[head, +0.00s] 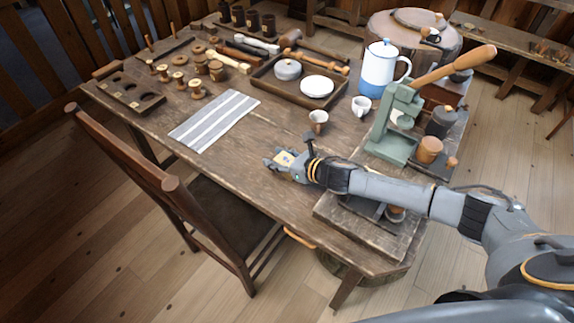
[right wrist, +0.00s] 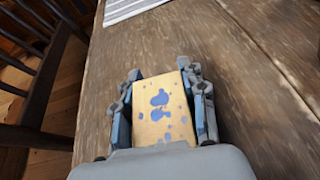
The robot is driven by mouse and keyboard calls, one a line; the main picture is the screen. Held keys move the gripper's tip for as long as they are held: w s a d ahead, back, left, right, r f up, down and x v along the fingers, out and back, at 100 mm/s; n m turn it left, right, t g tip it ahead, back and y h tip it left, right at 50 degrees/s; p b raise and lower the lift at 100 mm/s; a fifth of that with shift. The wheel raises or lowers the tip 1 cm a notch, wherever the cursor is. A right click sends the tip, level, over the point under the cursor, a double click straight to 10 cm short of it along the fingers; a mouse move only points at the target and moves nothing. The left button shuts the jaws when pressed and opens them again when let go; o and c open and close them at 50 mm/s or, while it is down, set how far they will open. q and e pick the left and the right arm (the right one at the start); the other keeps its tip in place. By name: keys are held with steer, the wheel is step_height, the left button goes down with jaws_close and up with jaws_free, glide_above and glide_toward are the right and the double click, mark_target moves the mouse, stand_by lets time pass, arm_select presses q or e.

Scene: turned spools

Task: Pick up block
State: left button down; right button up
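The block (right wrist: 160,108) is yellowish wood with blue blotches. In the right wrist view it lies between the two fingers of my right gripper (right wrist: 160,82), close to both; its near end is hidden by the gripper body. In the head view my right gripper (head: 284,160) is low over the front part of the table, with the block's pale face (head: 285,158) showing between its fingers. I cannot tell whether the fingers press on the block or whether it rests on the wood. My left gripper is not in view.
The wooden table (head: 250,180) is bare around the gripper. A striped cloth (head: 214,120) lies to the left, a small cup (head: 318,121) behind, and a green press (head: 395,125) to the right. A chair (head: 150,165) stands at the front left edge.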

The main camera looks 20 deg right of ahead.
steer(key=shift+c, duration=1.2)
